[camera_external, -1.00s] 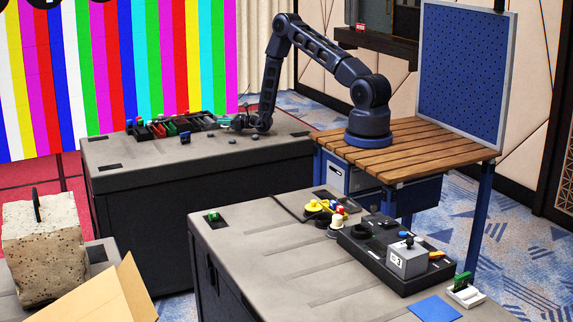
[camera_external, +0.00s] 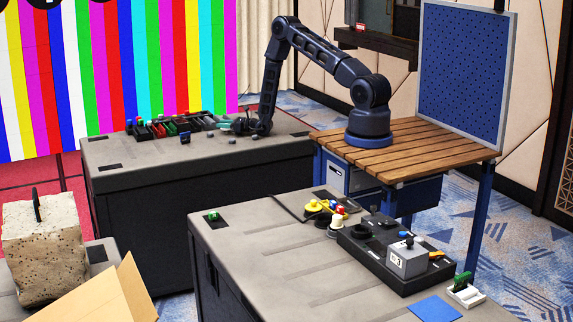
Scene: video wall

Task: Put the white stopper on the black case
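A small white piece that looks like the stopper (camera_external: 337,221) stands on the near case, beside a yellow part and the black tray. Two large black cases with grey tops are in view: a far one (camera_external: 200,167) and a near one (camera_external: 270,235); I cannot tell which the task means. My gripper (camera_external: 243,126) is low over the far case's top, at the right end of a row of small coloured items. It is dark and small here, so I cannot tell whether it is open or holds anything.
Small dark pieces (camera_external: 232,140) lie close to my gripper. A black organizer (camera_external: 160,128) of coloured parts is left of it. On the near case are a black tray (camera_external: 365,255), a grey box (camera_external: 407,260) and a blue sheet (camera_external: 435,308). The near case's middle is mostly clear.

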